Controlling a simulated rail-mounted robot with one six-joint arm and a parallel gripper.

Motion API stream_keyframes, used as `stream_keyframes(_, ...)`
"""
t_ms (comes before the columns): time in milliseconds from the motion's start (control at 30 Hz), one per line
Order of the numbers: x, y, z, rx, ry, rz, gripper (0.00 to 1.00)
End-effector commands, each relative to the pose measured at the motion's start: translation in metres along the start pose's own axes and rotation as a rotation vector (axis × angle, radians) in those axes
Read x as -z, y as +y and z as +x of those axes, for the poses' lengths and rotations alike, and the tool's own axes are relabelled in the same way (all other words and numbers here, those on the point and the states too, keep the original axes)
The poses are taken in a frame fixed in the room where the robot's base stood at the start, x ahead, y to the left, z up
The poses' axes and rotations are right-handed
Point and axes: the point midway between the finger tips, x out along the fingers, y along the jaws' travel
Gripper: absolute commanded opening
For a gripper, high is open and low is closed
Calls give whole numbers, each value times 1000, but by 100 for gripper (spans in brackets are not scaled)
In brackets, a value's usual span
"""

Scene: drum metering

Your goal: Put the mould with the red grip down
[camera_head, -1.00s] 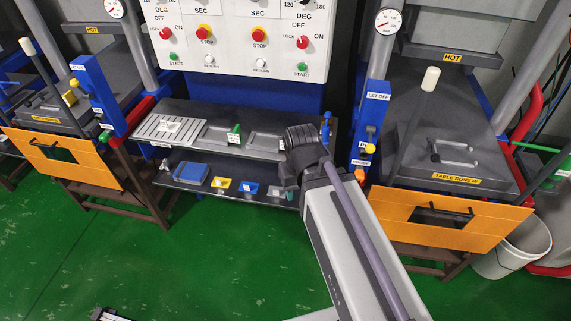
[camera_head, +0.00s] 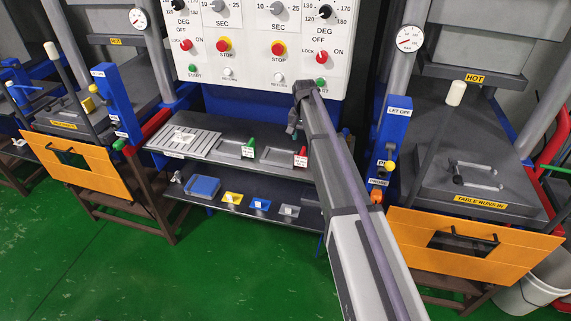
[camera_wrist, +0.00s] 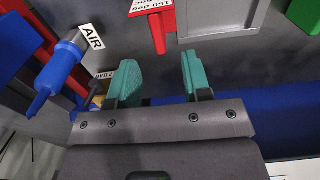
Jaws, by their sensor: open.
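The mould with the red grip (camera_head: 278,155) is a flat grey tray-like piece lying on the upper shelf (camera_head: 215,163). Its red grip (camera_head: 301,158) carries a white tag and points to the front right. In the wrist view the red grip (camera_wrist: 160,28) and part of the mould (camera_wrist: 222,22) show at the top, beyond the fingertips. My gripper (camera_wrist: 158,78) is open and empty, its two teal fingers apart, and the grip is not between them. In the head view my wrist hides most of the gripper, which is above the shelf.
A mould with a green grip (camera_head: 232,148) lies to the left, beside a slotted metal plate (camera_head: 185,142). A blue nozzle with an AIR label (camera_wrist: 62,70) is close to my gripper's left. The control panel (camera_head: 255,60) rises behind; presses flank the shelf.

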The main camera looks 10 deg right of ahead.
Motion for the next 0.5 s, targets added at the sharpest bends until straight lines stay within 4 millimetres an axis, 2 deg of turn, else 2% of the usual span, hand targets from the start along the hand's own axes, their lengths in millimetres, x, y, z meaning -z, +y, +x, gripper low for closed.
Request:
stream_keyframes(33,0,0,21,0,0,0,45)
stream_keyframes(267,0,0,26,0,0,-1,45)
stream_keyframes(500,0,3,71,0,0,-2,45)
